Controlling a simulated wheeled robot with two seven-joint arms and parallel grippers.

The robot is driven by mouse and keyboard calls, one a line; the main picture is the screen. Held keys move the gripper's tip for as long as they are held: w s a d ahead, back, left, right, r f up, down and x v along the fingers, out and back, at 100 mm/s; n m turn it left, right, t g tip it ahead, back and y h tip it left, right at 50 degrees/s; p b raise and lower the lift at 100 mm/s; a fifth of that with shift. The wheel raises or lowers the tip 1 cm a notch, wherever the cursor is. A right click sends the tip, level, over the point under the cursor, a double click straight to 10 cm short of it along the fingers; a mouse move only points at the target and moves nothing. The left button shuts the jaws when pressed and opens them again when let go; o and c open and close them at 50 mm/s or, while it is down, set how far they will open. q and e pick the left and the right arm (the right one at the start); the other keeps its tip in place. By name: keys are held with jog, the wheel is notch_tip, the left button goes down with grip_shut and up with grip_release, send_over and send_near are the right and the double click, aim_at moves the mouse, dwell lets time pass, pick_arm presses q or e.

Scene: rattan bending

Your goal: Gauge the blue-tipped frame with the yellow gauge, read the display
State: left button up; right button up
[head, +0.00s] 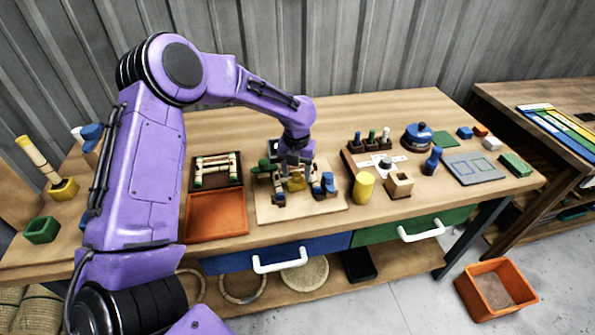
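My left gripper (293,168) points down over a pale wooden board (325,207) in the middle of the bench. A small yellow piece (297,184), which looks like the yellow gauge, is right under its fingers. Whether the fingers are closed on it is too small to tell. A blue-tipped part (328,182), seemingly of the frame, stands at the board's right side. The rest of that frame is partly hidden by the gripper and fixture. A small dark box (272,146) behind the board may be the display; no reading is legible. My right gripper is out of view.
Left of the board are a dark tray (196,183) with a light frame and an empty orange tray (217,214). To the right stand a yellow cylinder (364,188), a wooden block (399,185) and a blue round device (418,136). An orange bin (496,289) sits on the floor.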

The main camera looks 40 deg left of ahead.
aim_at(297, 174)
pick_arm(q)
notch_tip(297, 174, up, 10)
jog(key=b, duration=0.1)
jog(key=shift+r, duration=0.25)
dwell(0.4)
